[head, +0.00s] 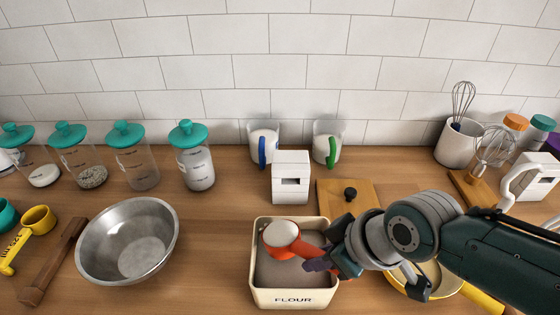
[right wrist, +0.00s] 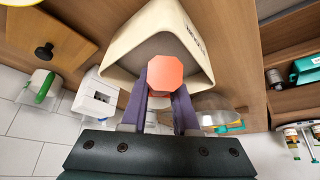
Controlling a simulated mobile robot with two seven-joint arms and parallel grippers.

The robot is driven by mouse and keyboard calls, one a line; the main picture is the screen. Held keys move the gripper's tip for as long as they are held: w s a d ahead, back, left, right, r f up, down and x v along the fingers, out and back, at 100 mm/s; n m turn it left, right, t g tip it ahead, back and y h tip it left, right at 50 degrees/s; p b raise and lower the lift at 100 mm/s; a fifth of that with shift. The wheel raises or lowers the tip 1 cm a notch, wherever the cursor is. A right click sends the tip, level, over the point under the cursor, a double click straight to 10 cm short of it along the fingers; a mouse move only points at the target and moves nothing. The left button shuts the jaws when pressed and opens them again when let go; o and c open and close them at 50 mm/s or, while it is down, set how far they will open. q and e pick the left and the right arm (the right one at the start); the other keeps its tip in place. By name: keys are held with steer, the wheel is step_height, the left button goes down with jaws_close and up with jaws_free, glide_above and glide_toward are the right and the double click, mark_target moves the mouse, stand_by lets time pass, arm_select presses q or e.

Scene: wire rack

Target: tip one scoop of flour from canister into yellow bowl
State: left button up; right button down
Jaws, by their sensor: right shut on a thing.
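The cream canister (head: 292,298), marked FLOUR, stands open at the front middle with flour inside. My right gripper (head: 320,262) is shut on the orange scoop (head: 285,240) at the canister's opening. The scoop's cup shows a white fill of flour on top. In the right wrist view, the end of the scoop's orange handle (right wrist: 165,75) sits between the purple fingers, with the canister (right wrist: 130,60) behind it. The yellow bowl (head: 398,287) is at the front right, mostly hidden under my right arm. My left gripper is not in view.
A steel bowl (head: 128,240) stands left of the canister, with a wooden tool (head: 52,262) beside it. A white box-shaped timer (head: 291,178) and a wooden board with a black knob (head: 350,194) are behind. Teal-lidded jars (head: 195,165) line the back left.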

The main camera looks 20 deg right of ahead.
steer(key=shift+s+d+r+t+p, duration=0.3)
steer(key=shift+s+d+r+p, duration=0.25)
steer(key=shift+s+r, duration=0.2)
steer(key=r+p, duration=0.1)
steer(key=r, duration=0.1)
steer(key=r+p, duration=0.1)
steer(key=shift+s+d+t+y+p, duration=0.15)
steer(key=shift+s+t+y+p, duration=0.15)
steer(key=shift+s+y+p, duration=0.1)
steer(key=shift+s+d+f+t+b, duration=0.15)
steer(key=shift+f+t+b, duration=0.25)
steer(key=shift+b, duration=0.6)
steer(key=shift+s+t+y+b, duration=0.1)
steer(key=shift+t+y+b, duration=0.35)
steer(key=shift+b, duration=0.2)
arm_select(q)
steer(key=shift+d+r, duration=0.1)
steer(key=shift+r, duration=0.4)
arm_select(e)
steer(key=shift+r, duration=0.15)
